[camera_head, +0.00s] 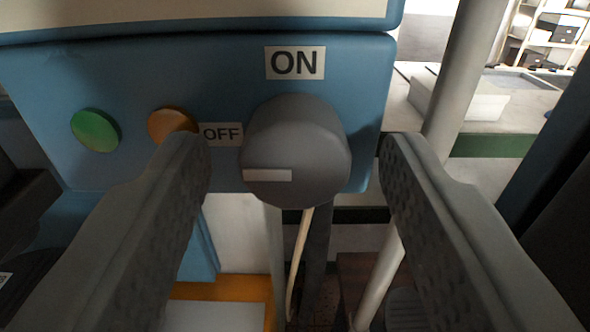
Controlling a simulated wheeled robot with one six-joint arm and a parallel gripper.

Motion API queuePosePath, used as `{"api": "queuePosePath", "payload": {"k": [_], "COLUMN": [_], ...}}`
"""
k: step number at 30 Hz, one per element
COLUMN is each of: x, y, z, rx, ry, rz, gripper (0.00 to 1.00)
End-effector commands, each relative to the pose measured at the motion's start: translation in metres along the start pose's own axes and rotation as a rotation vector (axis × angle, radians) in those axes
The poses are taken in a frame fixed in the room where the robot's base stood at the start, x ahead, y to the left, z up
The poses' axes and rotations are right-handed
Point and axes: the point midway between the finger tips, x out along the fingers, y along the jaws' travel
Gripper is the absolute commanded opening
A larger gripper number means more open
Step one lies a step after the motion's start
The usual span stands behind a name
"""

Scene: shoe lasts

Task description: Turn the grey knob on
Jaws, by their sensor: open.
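The grey knob (305,140) is on a blue control panel (360,75). Its white pointer mark (267,175) lies level and points left, toward the OFF label (222,134). The ON label (295,63) is above the knob. My gripper (292,155) is open, with one finger to the left of the knob and the other to its right. A gap shows between the knob and each finger in the picture. I cannot tell how far the fingertips are from the panel in depth.
A green button (95,130) and an orange button (171,124) are on the panel left of the knob; my left finger partly overlaps the orange one. A grey pole (462,75) stands to the right. Below the panel are a thin rod (298,262) and an orange-edged surface (220,291).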

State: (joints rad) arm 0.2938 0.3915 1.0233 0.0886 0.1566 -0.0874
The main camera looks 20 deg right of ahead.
Motion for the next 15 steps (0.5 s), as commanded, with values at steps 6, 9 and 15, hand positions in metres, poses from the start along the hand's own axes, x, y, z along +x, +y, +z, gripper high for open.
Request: {"api": "queuePosePath", "payload": {"k": [6,9,15], "x": [-0.0001,-0.0001,-0.0001], "y": [0.0000,0.0000,0.0000], "z": [0.0001,0.0001,0.0001], "rx": [0.000,0.000,0.011], "ry": [0.000,0.000,0.000], "rz": [0.000,0.000,0.000], "gripper": [0.22,0.07,0.07]}}
